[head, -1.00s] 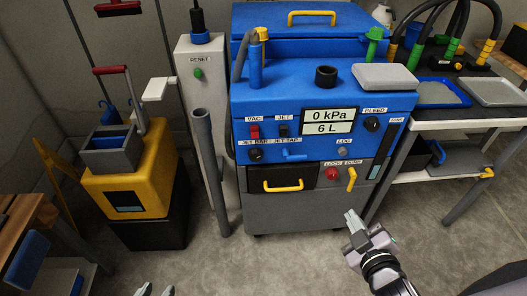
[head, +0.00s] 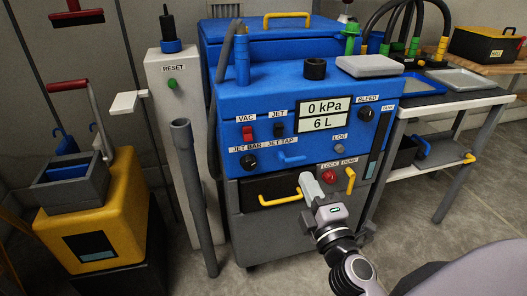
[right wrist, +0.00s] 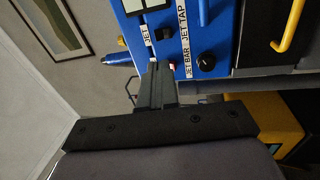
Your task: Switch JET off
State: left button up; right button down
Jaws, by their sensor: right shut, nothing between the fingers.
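The blue machine panel (head: 225,105) faces me in the head view. The JET switch (head: 279,131) is a small black rocker under its JET label, right of the red VAC switch (head: 250,131). Its on or off position is too small to tell. My right gripper (head: 306,179) is shut and empty, below the JET switch and in front of the black drawer's upper edge. In the right wrist view the closed fingers (right wrist: 158,78) point at the panel, with the black JET switch (right wrist: 163,33) beyond the tips. My left gripper is out of view.
The display (head: 325,115) reads 0 kPa and 6 L. Close by are the blue JET TAP handle (head: 291,159), the black JET BAR knob (head: 248,162), the red LOCK button (head: 328,177) and the yellow DUMP handle (head: 350,180). A grey pipe (head: 194,195) stands left of the machine.

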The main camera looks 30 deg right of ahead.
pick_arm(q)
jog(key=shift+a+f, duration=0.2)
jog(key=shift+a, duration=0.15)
pick_arm(e)
jog(key=shift+w+a+n, duration=0.25)
jog(key=shift+a+n, duration=0.05)
jog(key=shift+a, duration=0.05)
jog(key=shift+r, duration=0.1)
jog(key=p, duration=0.3)
send_near(279, 129)
jog(key=x, duration=0.5)
jog(key=shift+w+d, duration=0.1)
jog(key=shift+w, duration=0.25)
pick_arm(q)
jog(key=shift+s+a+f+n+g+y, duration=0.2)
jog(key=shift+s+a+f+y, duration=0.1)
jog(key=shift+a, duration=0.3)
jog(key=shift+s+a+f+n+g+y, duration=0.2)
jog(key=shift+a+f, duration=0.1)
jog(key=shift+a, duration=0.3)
pick_arm(e)
jog(key=shift+w+d, duration=0.15)
jog(key=shift+w, duration=0.4)
